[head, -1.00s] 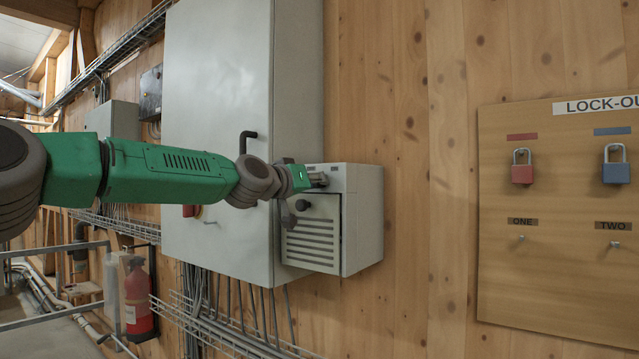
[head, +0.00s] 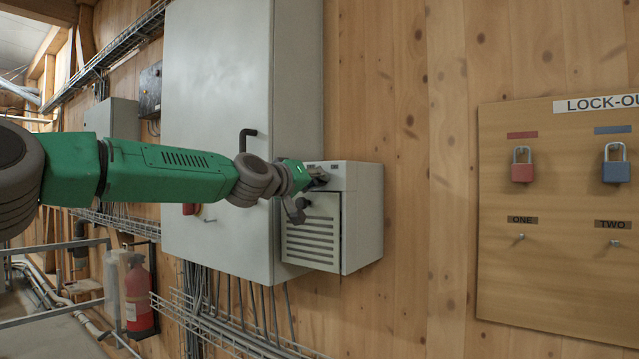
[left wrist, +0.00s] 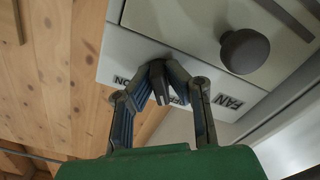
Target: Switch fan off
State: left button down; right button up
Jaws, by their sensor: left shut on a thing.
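The fan box (head: 361,220) is a pale grey box with a louvred front, mounted on the wooden wall at the right of the tall grey cabinet. My left gripper (head: 320,175) is at the top front strip of this box. In the left wrist view the fingers of my left gripper (left wrist: 160,84) come together on the small dark fan switch, which they mostly hide. An ON label (left wrist: 122,81) and a FAN label (left wrist: 228,102) appear upside down on the strip, with another label partly covered between them. My right gripper is not in view.
A round dark knob (left wrist: 245,51) sticks out from the box front close to my fingers. The tall grey cabinet (head: 222,110) with a black handle stands left of the box. A lock-out board (head: 560,285) with red and blue padlocks hangs at the right.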

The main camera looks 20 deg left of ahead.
pick_arm(q)
jog(key=shift+d+f, duration=0.15)
jog(key=shift+f, duration=0.45)
jog(key=c, duration=1.6)
grip_release()
jog(key=shift+r, duration=0.1)
jog(key=shift+s+r, duration=0.2)
jog(key=shift+a, duration=0.2)
jog(key=shift+w+a, duration=0.1)
jog(key=shift+a, duration=0.05)
jog(key=v, duration=1.2)
jog(key=shift+w, duration=0.15)
